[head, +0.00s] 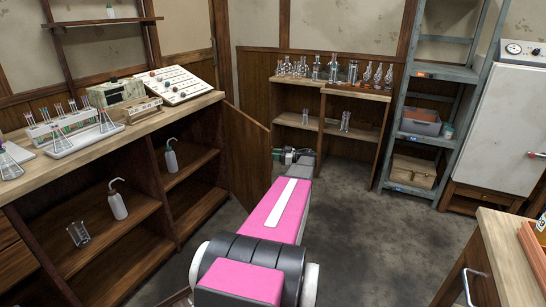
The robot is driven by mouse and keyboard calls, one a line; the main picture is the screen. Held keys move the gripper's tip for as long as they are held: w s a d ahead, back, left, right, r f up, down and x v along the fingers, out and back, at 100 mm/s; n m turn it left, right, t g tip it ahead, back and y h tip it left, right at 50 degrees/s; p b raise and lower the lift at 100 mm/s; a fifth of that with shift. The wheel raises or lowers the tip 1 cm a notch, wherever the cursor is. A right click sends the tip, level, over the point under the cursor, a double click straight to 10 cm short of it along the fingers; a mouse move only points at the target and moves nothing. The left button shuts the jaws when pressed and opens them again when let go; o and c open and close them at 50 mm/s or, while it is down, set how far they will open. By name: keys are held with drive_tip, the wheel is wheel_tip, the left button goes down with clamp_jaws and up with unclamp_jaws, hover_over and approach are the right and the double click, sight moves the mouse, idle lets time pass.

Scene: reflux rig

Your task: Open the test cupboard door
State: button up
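A brown wooden door panel (246,158) stands swung out from the far end of the left bench cupboard (150,205). The cupboard's front is open and its shelves show. My gripper (277,155) is at the end of my pink arm, by the door's free right edge. Its fingers are small and partly hidden, so I cannot tell whether they touch the door or are open or shut. No handle on this door shows. I cannot tell from a label which cupboard is the test cupboard.
Wash bottles (117,200) and a glass beaker (79,234) stand inside the left cupboard. A wooden shelf unit with glassware (333,68), a metal rack (405,140) and a white cabinet (500,125) line the back. A counter (510,255) is at right. The middle floor is clear.

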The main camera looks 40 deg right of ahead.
drive_tip(key=s+d, duration=0.4)
drive_tip(key=d, duration=0.6)
idle(0.9)
drive_tip(key=shift+d, duration=0.1)
